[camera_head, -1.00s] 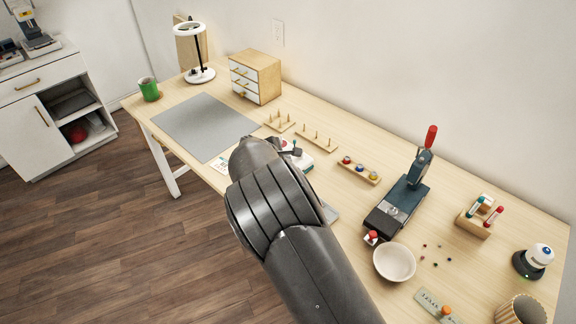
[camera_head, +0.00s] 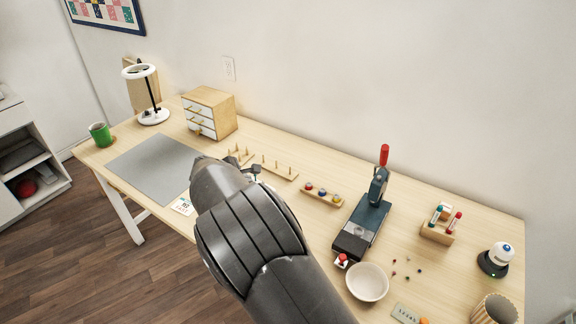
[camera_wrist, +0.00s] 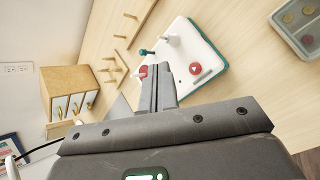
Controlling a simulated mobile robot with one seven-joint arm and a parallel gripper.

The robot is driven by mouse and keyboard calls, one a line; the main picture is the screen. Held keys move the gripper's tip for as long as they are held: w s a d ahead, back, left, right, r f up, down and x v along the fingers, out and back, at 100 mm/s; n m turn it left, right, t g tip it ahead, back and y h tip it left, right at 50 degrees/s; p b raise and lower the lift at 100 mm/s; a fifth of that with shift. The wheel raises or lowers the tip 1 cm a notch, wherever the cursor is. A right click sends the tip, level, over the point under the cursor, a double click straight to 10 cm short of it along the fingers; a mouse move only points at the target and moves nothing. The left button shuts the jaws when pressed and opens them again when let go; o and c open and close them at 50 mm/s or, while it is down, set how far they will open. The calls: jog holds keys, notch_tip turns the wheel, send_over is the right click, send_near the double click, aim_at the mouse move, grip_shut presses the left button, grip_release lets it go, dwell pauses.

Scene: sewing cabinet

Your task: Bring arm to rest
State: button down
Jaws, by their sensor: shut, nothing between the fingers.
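My arm (camera_head: 255,235), dark grey, reaches up from the bottom of the head view over the front of the table (camera_head: 290,150). In that view my gripper is mostly hidden behind the arm. In the wrist view my gripper (camera_wrist: 157,88) has its grey fingers closed together with nothing between them. The fingers point towards a white device (camera_wrist: 190,60) with a teal edge and a red button. I cannot tell whether the fingertips touch the device.
A grey mat (camera_head: 155,168), a small drawer cabinet (camera_head: 208,112), a lamp (camera_head: 153,115) and a green mug (camera_head: 101,134) stand at left. A press (camera_head: 362,225), a white bowl (camera_head: 367,282) and a marker holder (camera_head: 439,224) are at right.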

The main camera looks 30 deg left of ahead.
jog(key=w+d+r+m+g+h, duration=0.1)
jog(key=w+d+r+m, duration=0.3)
jog(key=d, duration=0.5)
jog(key=w+d+r+m+g, duration=0.1)
jog(key=w+d+r+m, duration=0.3)
jog(key=d, duration=0.5)
jog(key=w+d+r+m+g+h, duration=0.1)
jog(key=w+d+r+m, duration=0.1)
jog(key=d+r, duration=0.55)
jog(key=s+d+r+m, duration=0.1)
jog(key=d+r+m, duration=0.1)
jog(key=d, duration=0.5)
jog(key=s+d+r+m, duration=0.1)
jog(key=d+m, duration=0.1)
jog(key=d, duration=0.5)
jog(key=s+d+r+m+g+y, duration=0.15)
jog(key=s+d+m, duration=0.3)
jog(key=d, duration=0.45)
jog(key=s+d+r+m+t+h, duration=0.1)
jog(key=s+d+r+m, duration=0.2)
jog(key=s+d, duration=0.45)
jog(key=s+d+f+m, duration=0.2)
jog(key=s+d+m, duration=0.4)
jog(key=s+d, duration=0.3)
jog(key=s, duration=0.4)
jog(key=shift+f+m, duration=0.2)
jog(key=shift+m, duration=0.15)
